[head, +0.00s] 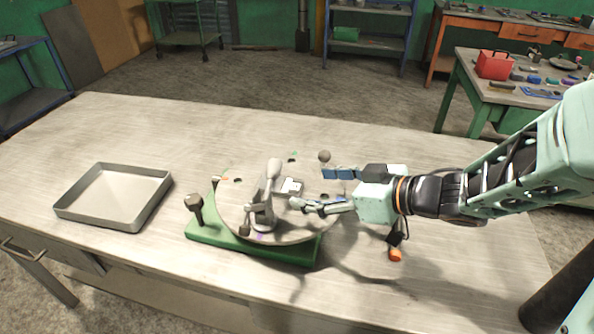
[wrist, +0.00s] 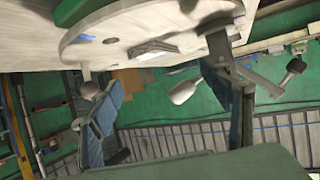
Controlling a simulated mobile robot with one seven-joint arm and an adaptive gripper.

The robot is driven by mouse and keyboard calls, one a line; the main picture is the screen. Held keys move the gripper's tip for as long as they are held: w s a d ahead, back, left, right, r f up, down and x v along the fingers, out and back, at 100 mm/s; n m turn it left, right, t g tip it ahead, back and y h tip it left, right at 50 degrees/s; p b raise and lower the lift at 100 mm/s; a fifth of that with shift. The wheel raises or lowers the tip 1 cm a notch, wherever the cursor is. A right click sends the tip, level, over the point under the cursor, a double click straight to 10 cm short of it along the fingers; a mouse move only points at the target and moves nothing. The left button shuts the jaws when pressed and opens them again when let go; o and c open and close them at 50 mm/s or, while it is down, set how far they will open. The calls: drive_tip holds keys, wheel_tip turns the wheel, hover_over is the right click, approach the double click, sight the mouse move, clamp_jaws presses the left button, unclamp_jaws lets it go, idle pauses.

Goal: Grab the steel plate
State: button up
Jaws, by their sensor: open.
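The steel plate (head: 291,187) appears to be the small pale grey piece lying flat on the round turntable disc (head: 232,205), just right of the upright grey boom. In the wrist view it seems to be the flat grey piece (wrist: 153,49) on the disc, ahead of the fingers. My gripper (head: 313,189) reaches in from the right over the disc, its fingers spread and nothing between them. The plate is a little beyond the fingertips, apart from them. I cannot tell the exact height gap.
The grey boom (head: 268,190) stands on the disc close left of the plate. Knobs rise around the disc's green base (head: 210,234). An empty grey metal tray (head: 69,212) sits on the left of the workbench (head: 120,120). An orange-ended tool (head: 396,254) lies beneath my arm.

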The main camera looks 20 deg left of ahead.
sight(282, 184)
drive_tip(key=x, duration=0.4)
drive_tip(key=shift+d+b, duration=0.1)
drive_tip(key=shift+b, duration=0.25)
drive_tip(key=shift+w+b+x, duration=0.15)
drive_tip(key=shift+b+x, duration=0.2)
drive_tip(key=shift+x, duration=1.05)
drive_tip(key=shift+w+b+x, duration=0.2)
drive_tip(key=shift+b+x, duration=0.15)
drive_tip(key=shift+x, duration=1.05)
drive_tip(key=shift+d, duration=0.2)
drive_tip(key=shift+c, duration=0.3)
clamp_jaws()
